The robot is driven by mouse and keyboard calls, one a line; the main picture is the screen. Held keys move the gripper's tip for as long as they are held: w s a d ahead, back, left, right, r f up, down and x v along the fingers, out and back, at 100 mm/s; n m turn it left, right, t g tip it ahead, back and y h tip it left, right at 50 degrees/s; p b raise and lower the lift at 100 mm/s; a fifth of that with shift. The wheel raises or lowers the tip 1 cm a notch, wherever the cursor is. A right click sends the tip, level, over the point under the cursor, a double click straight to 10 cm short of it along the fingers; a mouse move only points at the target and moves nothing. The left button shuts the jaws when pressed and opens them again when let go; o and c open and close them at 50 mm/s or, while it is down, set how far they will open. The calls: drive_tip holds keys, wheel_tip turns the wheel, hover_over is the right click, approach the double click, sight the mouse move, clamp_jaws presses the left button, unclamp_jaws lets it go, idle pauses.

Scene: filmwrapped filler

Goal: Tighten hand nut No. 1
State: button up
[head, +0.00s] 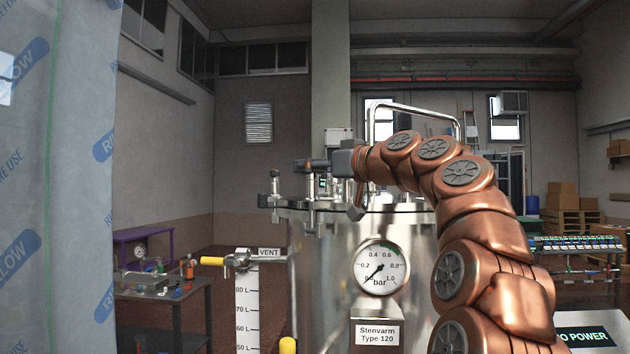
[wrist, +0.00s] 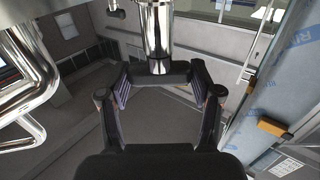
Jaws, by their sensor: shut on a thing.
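The steel vessel (head: 315,270) stands in the middle of the head view, with a gauge and a label "Stenvarm Type 120" on its front. My gripper (head: 325,163) is above the left part of its lid. In the wrist view my gripper (wrist: 160,76) has its two fingers on either side of a dark bar-shaped hand nut (wrist: 158,74), at the end of a chrome post (wrist: 157,35). It is shut on this nut. No number shows on it. In the head view my gripper and wrist partly hide this spot. Another clamp post (head: 275,188) stands at the lid's left rim.
A tall lid handle (head: 415,110) rises behind my arm. A vent valve (head: 240,260) with a yellow grip sticks out left of the vessel.

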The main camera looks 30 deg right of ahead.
drive_tip(key=m+h, duration=0.2)
drive_tip(key=h, duration=0.2)
drive_tip(key=shift+a+b, duration=0.2)
drive_tip(key=shift+b, duration=0.15)
drive_tip(key=m+h+p, duration=0.2)
drive_tip(key=m+h, duration=0.1)
drive_tip(key=h, duration=0.1)
drive_tip(key=shift+r, duration=0.2)
drive_tip(key=m+g+h+p, duration=0.1)
drive_tip(key=m+h+p, duration=0.1)
drive_tip(key=h+p, duration=0.1)
drive_tip(key=shift+r, duration=0.1)
drive_tip(key=shift+m+g+h+p, duration=0.5)
drive_tip(key=shift+m+h+p, duration=0.2)
drive_tip(key=shift+h+p, duration=0.2)
drive_tip(key=shift+a+m+g+h+p, duration=0.15)
drive_tip(key=shift+m+g+h+p, duration=0.5)
drive_tip(key=shift+h+p, duration=0.45)
drive_tip(key=m+g+h+p, duration=0.3)
drive_tip(key=p, duration=0.1)
drive_tip(key=shift+w+a+m+g+h, duration=0.1)
drive_tip(key=shift+w+m+g+h, duration=0.05)
drive_tip(key=shift+m+g+h, duration=0.15)
drive_tip(key=shift+f+m+g+h+p, duration=0.25)
drive_tip(key=shift+m+g+h+p, duration=0.1)
drive_tip(key=shift+g+p, duration=0.15)
